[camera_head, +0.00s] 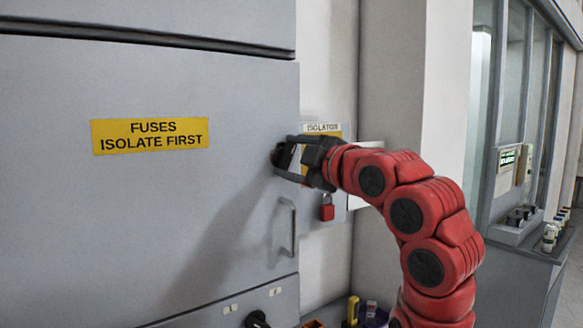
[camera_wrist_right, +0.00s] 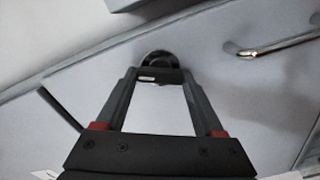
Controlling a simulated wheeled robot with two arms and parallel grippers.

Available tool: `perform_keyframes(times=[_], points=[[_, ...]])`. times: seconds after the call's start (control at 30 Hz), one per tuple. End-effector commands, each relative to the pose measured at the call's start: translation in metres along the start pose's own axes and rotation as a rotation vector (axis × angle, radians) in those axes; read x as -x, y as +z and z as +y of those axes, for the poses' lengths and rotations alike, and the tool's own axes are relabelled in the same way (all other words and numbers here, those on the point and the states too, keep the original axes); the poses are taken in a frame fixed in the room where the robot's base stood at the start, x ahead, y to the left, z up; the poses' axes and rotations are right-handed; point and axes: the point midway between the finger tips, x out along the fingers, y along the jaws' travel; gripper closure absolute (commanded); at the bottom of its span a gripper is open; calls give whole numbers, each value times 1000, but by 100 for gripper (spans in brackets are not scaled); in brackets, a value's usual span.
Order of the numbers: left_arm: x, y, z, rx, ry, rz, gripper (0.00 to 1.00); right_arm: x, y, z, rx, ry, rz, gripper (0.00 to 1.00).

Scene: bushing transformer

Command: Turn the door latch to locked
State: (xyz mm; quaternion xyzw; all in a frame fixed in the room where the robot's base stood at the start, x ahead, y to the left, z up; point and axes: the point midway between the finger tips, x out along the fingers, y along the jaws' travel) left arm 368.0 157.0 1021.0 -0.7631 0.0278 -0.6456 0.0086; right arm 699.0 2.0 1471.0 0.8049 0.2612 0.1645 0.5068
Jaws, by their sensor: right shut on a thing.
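The grey cabinet door (camera_head: 150,210) is closed and carries a yellow label (camera_head: 150,136) reading "FUSES ISOLATE FIRST". My right gripper (camera_head: 284,157) reaches in from the right to the door's right edge. In the right wrist view, my gripper's fingertips (camera_wrist_right: 160,76) meet at the door latch, shut on it. The latch's dark round base (camera_wrist_right: 158,58) shows just beyond the fingertips. My left gripper is not in view.
A metal bar handle (camera_head: 293,228) stands out from the door below my gripper. A red padlock (camera_head: 327,209) hangs by the isolator sign (camera_head: 322,128). A black knob (camera_head: 257,319) is below the door. Small items, one yellow (camera_head: 353,309), stand at the bottom.

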Motion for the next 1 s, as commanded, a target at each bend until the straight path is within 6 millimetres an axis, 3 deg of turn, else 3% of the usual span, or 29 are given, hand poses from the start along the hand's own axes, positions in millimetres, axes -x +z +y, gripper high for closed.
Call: perform_keyframes(times=[0.5, 1.0], points=[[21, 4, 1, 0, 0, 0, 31, 0, 0, -3, 373, -1, 2, 86], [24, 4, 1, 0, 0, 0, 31, 0, 1, -2, 463, -2, 1, 86]])
